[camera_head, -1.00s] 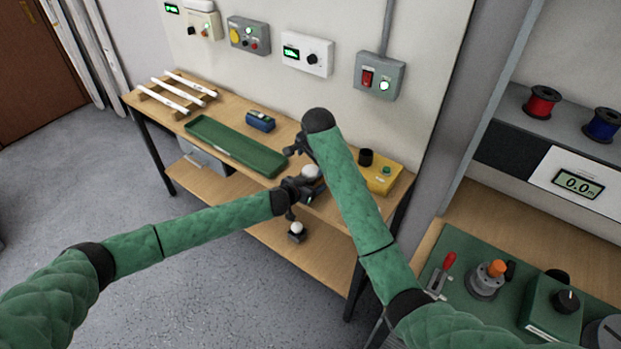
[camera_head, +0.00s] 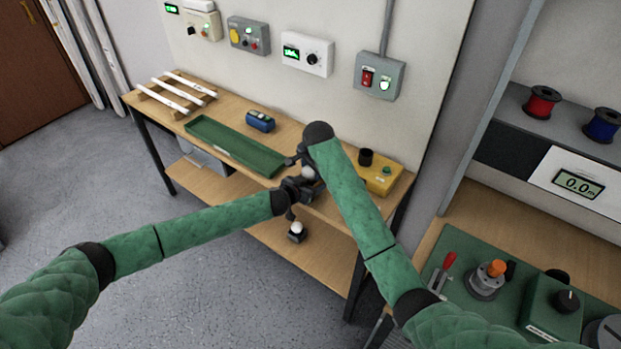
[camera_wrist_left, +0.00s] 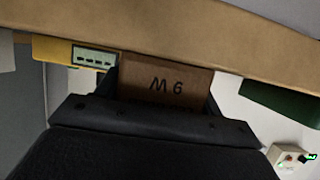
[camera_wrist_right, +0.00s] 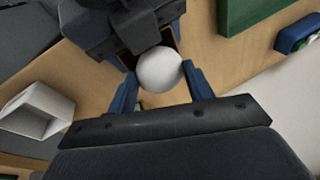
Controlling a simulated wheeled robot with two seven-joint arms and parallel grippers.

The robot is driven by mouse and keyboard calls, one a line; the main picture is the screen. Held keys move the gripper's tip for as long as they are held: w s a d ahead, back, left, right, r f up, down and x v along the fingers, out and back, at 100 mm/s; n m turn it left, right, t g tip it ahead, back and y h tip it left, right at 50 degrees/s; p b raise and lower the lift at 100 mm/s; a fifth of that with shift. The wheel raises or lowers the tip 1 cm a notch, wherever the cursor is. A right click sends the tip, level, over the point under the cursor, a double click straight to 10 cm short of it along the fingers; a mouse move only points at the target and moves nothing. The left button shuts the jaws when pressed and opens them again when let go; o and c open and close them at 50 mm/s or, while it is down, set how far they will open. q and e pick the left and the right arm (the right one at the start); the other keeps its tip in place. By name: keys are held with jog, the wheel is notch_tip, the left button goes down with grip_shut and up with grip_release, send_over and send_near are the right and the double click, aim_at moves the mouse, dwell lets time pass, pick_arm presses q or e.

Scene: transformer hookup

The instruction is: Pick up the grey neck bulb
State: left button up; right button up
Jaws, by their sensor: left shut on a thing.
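A white round bulb globe (camera_wrist_right: 160,70) sits between my right gripper's two blue fingers (camera_wrist_right: 160,90) in the right wrist view. The fingers stand apart on either side of it; its neck is hidden, so its colour cannot be told. In the head view the globe (camera_head: 308,173) is partly covered by my right gripper (camera_head: 299,160). My left gripper (camera_head: 300,188) is shut on a brown block marked M6 (camera_wrist_left: 165,83), close below the globe. A second white globe (camera_head: 297,227) on a dark base shows lower down in the head view.
A wooden workbench (camera_head: 285,130) carries a green tray (camera_head: 235,145), a blue device (camera_head: 260,121), a rack with white tubes (camera_head: 178,95) and a yellow box (camera_head: 380,178). Control boxes (camera_head: 307,53) hang on the wall behind.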

jog(key=c, duration=0.3)
jog(key=shift+r, duration=0.1)
notch_tip(320, 180, up, 10)
dwell(0.4)
pick_arm(q)
jog(key=o, duration=1)
jog(key=v, duration=1.2)
jog(key=shift+s+a+f, duration=0.1)
jog(key=shift+a+f, duration=0.05)
jog(key=shift+f, duration=0.05)
pick_arm(e)
jog(key=shift+f, duration=0.2)
